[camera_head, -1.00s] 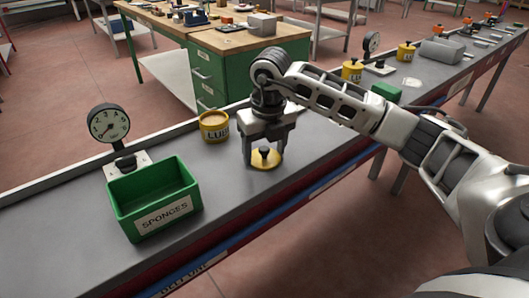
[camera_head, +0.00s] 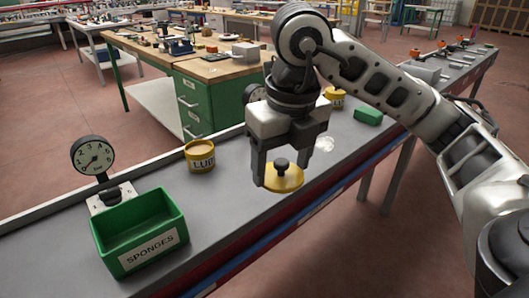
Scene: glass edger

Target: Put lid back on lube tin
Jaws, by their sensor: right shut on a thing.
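The yellow lid (camera_head: 290,183), a flat disc with a black knob, hangs below my right gripper (camera_head: 281,166). The gripper is shut on the lid by its knob and holds it about level, raised above the grey bench. The yellow lube tin (camera_head: 201,163) stands upright and uncovered on the bench, left of the lid, with a tan fill at its top. The lid is apart from the tin. My left gripper is not in view.
A green sponges bin (camera_head: 105,245) stands at the left front, with a dial gauge (camera_head: 93,156) behind it. To the right are another yellow tin (camera_head: 337,101) and a green block (camera_head: 368,116). Bare bench (camera_head: 226,180) lies between tin and lid.

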